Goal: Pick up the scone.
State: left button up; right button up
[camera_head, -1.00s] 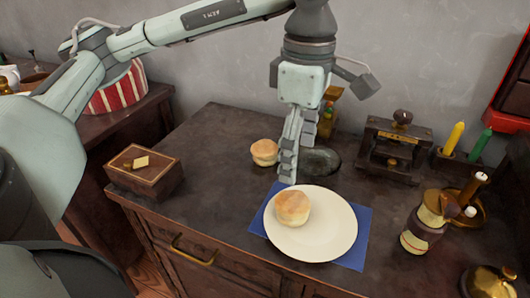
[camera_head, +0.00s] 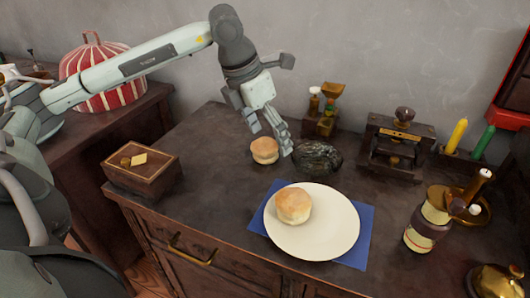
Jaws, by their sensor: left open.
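A round golden-topped scone (camera_head: 293,206) sits on a white plate (camera_head: 325,230), left of the plate's middle. A second pale scone (camera_head: 264,150) stands on the bare dark cabinet top behind the plate. My left gripper (camera_head: 270,136) is open and points down just above and behind this second scone. One finger comes down to its right, between it and a dark lumpy object. I cannot tell whether that finger touches either. Nothing shows between the fingers. My right gripper is out of view.
The plate lies on a blue cloth (camera_head: 360,247). The dark lumpy object (camera_head: 318,157) is right of the gripper. A wooden box (camera_head: 142,172) stands left, a dark press (camera_head: 393,148) behind right, and a bottle (camera_head: 424,225) on the right. The cabinet top left of the plate is clear.

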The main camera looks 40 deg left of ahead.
aim_at(263, 143)
pick_arm(q)
jog(key=a+n, duration=0.1)
jog(key=a, duration=0.2)
jog(key=w+a+n+t+y, duration=0.1)
jog(key=shift+w+a+f+n, duration=0.1)
jog(key=shift+a+f+n, duration=0.1)
jog(key=shift+f+n, duration=0.15)
jog(key=x, duration=0.6)
jog(key=shift+w+a+f, duration=0.1)
jog(key=shift+a+f, duration=0.05)
jog(key=shift+w+f, duration=0.25)
jog(key=shift+f, duration=0.25)
jog(key=c, duration=1.3)
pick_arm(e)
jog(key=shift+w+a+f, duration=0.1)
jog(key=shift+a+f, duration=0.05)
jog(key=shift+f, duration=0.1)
pick_arm(q)
jog(key=shift+o, duration=0.2)
jog(key=shift+r, duration=0.1)
